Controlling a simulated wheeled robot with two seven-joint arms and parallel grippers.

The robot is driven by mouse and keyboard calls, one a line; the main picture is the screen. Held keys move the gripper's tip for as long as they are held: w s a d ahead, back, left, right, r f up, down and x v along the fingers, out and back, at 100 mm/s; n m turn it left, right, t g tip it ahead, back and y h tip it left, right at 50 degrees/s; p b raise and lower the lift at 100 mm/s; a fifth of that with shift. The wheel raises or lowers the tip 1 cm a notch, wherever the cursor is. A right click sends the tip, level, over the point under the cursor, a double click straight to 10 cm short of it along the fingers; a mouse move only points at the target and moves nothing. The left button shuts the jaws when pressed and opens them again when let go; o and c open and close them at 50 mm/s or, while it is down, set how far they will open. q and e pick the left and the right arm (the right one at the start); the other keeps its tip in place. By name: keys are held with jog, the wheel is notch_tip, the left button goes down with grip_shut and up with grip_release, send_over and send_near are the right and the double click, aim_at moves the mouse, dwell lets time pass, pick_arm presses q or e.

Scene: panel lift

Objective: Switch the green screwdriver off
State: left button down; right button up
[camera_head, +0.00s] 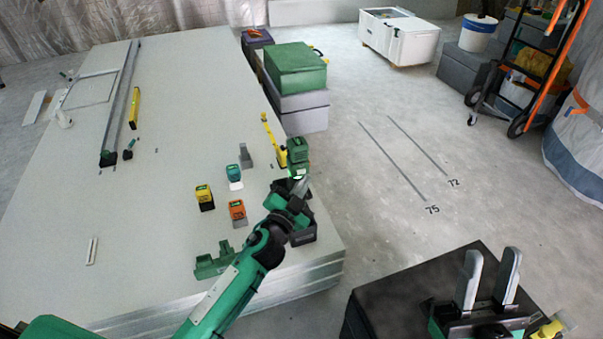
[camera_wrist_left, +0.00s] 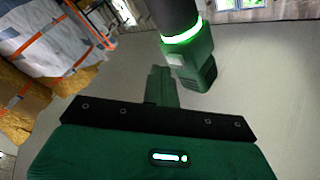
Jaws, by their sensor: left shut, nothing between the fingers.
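The green screwdriver (camera_head: 297,148) stands near the right edge of the panel stack in the head view. In the left wrist view, what looks like the same screwdriver (camera_wrist_left: 195,66) has a dark cylindrical part above a green body. A ring between them glows bright green. My left gripper (camera_head: 299,183) is shut and empty, close to the screwdriver and partly covering its lower part. Its fingers also show in the left wrist view (camera_wrist_left: 162,80), just below and left of the green body; contact cannot be told. My right gripper (camera_head: 492,254) is open and empty, away from the panels.
Yellow (camera_head: 204,197), teal (camera_head: 234,173) and orange (camera_head: 237,211) devices stand on the panel stack (camera_head: 150,220). A green holder (camera_head: 213,262) lies near its front edge. A green case (camera_head: 295,68) stands behind on grey boxes.

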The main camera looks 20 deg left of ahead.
dwell(0.3)
pick_arm(q)
jog(key=shift+w+a, duration=0.25)
jog(key=shift+w, duration=0.15)
dwell(0.4)
jog(key=shift+s+d, duration=0.25)
jog(key=shift+s, duration=0.15)
jog(key=shift+s, duration=0.1)
jog(key=s+d, duration=0.1)
jog(key=s, duration=0.1)
jog(key=s+d, duration=0.2)
jog(key=shift+s+d, duration=0.2)
jog(key=shift+s, duration=0.2)
dwell(0.6)
